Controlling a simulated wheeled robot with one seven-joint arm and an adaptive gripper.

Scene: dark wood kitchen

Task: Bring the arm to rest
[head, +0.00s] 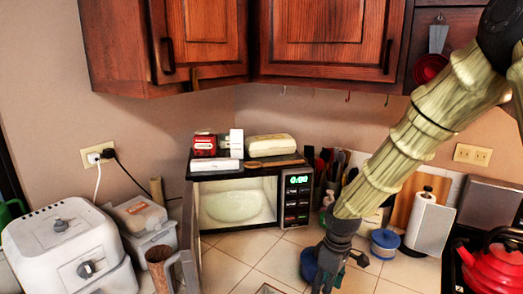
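My arm (400,150) reaches from the upper right down to the counter in front of the microwave. My gripper (322,282) points down at the bottom of the picture, right of the open microwave. Its fingertips are small and dark and partly cut off by the lower edge, so I cannot tell whether it is open or shut. A dark blue round thing (308,264) shows right beside and partly behind the gripper; I cannot tell whether they touch.
The microwave (297,200) stands open, its door (190,245) swung out left, with boxes on top. A white appliance (68,250) stands left. A blue-lidded jar (384,243), paper towel roll (430,222) and red kettle (492,268) stand right. Wooden cabinets (330,40) hang above.

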